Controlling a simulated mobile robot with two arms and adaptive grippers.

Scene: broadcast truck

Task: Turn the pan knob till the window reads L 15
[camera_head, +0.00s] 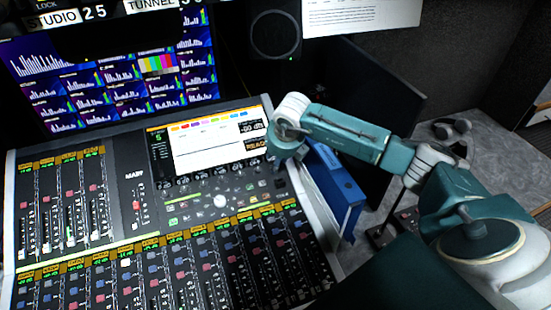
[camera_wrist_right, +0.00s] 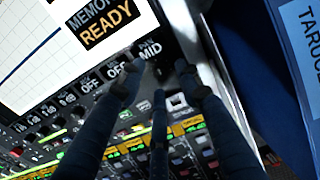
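The pan window (camera_wrist_right: 150,48) reads MID in the right wrist view, at the right end of a row of small windows under the console screen. A dark, small shape that looks like the pan knob (camera_wrist_right: 160,72) lies just below it, between my fingers and hard to make out. My right gripper (camera_wrist_right: 160,82) points down at the console with its fingers spread around that spot. I see no clear contact. In the head view my right arm reaches in from the right to the screen's right edge and hides the knob. My left gripper is not in view.
The console screen (camera_head: 205,143) shows a white page; MEMORY READY (camera_wrist_right: 107,25) shows up close. A blue binder (camera_head: 335,190) stands just right of the console. Faders (camera_head: 170,275) fill the front. Several other knobs (camera_wrist_right: 60,97) line the row to the left. Monitors (camera_head: 110,70) stand behind.

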